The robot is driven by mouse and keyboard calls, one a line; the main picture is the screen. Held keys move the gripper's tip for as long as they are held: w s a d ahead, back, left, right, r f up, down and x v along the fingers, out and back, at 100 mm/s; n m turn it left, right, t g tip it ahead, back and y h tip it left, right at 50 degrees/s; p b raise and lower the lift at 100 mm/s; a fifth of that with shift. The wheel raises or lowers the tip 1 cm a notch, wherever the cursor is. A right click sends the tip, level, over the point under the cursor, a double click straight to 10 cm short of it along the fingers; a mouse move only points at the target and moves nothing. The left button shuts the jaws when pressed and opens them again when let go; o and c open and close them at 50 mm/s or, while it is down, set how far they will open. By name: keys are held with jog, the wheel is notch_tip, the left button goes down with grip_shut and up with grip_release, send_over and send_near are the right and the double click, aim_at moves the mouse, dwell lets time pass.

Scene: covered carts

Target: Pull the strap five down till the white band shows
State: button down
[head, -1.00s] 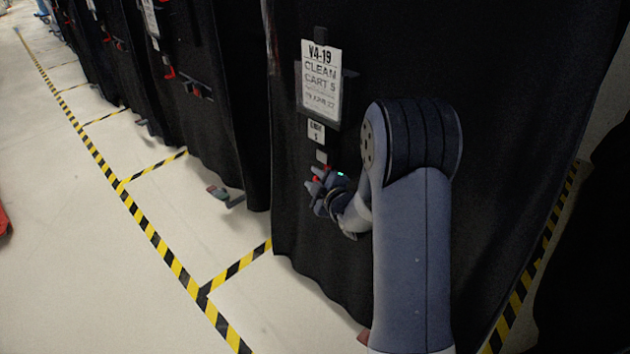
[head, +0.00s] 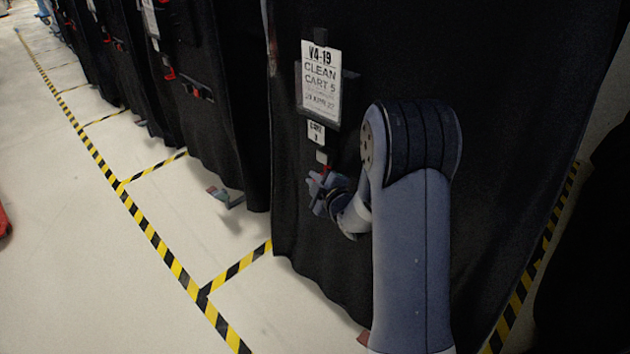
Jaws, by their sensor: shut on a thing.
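The black-covered cart (head: 450,60) carries a white sign (head: 321,78) reading V4-19, CLEAN CART 5. Below it is a small white label (head: 316,132), its print too small to read surely. Under the label a short pale patch (head: 322,157) shows on the dark strap line; I cannot tell whether it is the white band. My gripper (head: 318,188) is just below this patch, against the cover, shut on the strap's lower end. A bit of red (head: 327,168) shows at the top of the gripper. The fingers and wrist hide most of the strap's end.
More covered carts (head: 220,110) with red-tipped straps stand in a row to the left. Yellow-black tape (head: 150,228) marks bays on the pale floor. A caster foot (head: 226,197) sticks out beneath the neighbouring cart. The floor at left is open.

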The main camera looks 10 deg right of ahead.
jog(key=shift+f, duration=0.1)
notch_tip(320, 180, down, 11)
jog(key=b, duration=1.1)
jog(key=shift+b, duration=0.35)
jog(key=shift+s, duration=0.1)
jog(key=c, duration=1.5)
grip_release()
jog(key=shift+r, duration=0.2)
jog(key=p+v, duration=0.2)
jog(key=v, duration=0.8)
jog(key=shift+s+d+r, duration=0.1)
jog(key=shift+s, duration=0.25)
